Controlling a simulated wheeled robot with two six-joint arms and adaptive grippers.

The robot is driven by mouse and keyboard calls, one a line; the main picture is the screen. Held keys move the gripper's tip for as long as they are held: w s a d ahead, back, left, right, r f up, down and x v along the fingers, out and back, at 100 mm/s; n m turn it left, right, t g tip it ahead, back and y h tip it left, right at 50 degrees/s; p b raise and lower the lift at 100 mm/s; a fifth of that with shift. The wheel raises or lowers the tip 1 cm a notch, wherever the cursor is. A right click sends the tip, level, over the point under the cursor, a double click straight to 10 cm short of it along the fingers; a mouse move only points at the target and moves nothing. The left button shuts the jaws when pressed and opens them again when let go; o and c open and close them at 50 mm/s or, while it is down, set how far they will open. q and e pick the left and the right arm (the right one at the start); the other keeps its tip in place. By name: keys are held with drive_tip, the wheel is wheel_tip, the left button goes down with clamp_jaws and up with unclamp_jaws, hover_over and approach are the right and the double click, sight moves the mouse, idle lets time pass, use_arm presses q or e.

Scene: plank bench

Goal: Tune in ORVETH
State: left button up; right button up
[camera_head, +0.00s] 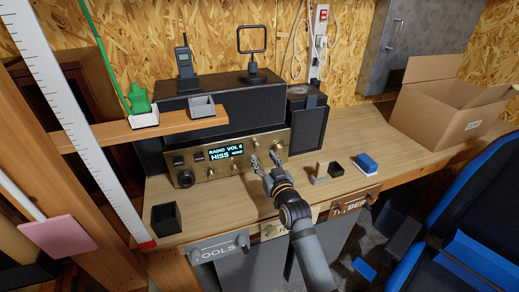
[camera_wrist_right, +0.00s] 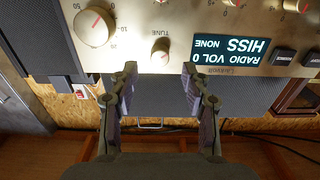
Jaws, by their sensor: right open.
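A brass-faced radio (camera_head: 218,172) stands on the bench, with a lit display (camera_head: 225,153) reading "RADIO VOL 0", "HISS" and a small "NONE". The display also shows upside down in the right wrist view (camera_wrist_right: 228,52). A knob marked TUNE (camera_wrist_right: 160,52) sits beside the display, and a larger scaled knob (camera_wrist_right: 93,27) sits further along. My right gripper (camera_head: 266,162) is open in front of the radio's right part. In the wrist view its fingertips (camera_wrist_right: 160,80) are spread on either side of the TUNE knob's line, and nothing is between them. My left gripper is out of view.
A shelf plank (camera_head: 175,121) with small trays juts out in front of the radio's upper left. A black open box (camera_head: 166,219) stands front left. Small blocks and a blue-topped item (camera_head: 366,163) lie to the right. A cardboard box (camera_head: 436,105) stands far right.

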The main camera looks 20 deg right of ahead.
sight(258, 149)
drive_tip(key=w, duration=0.4)
drive_tip(key=shift+p, duration=0.3)
drive_tip(key=shift+w, duration=0.2)
drive_tip(key=shift+a, duration=0.1)
drive_tip(key=c, duration=0.7)
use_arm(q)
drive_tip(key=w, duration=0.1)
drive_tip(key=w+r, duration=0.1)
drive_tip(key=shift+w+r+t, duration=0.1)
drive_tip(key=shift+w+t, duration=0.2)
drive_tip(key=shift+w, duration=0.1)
use_arm(e)
clamp_jaws()
